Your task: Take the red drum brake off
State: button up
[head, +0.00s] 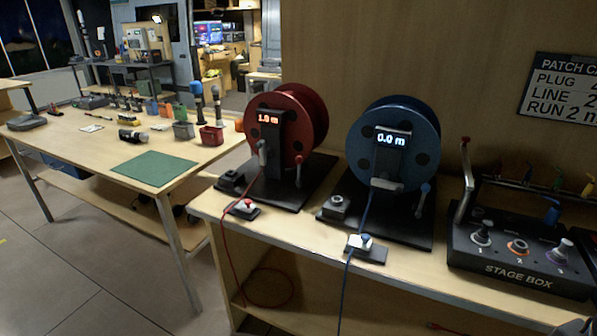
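The red drum (318,113) stands on a black base (310,190) on the wooden bench, and its display (269,117) reads 1.0 m. A small lever with a red top (299,169) stands nearly upright at the right front of that base; it looks like the brake. A grey handle (263,153) is on the drum's front. A red cable (228,240) hangs from the drum's front over the bench edge and loops on the shelf below. My gripper is not in view.
A table with a green mat (154,168) is at left. Floor is clear lower left.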

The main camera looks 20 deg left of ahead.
aim_at(299, 171)
jog(key=j+u, duration=0.3)
jog(key=j, duration=0.75)
jog(key=j+u, duration=0.3)
jog(key=j, duration=0.75)
jog(key=i+l, duration=0.05)
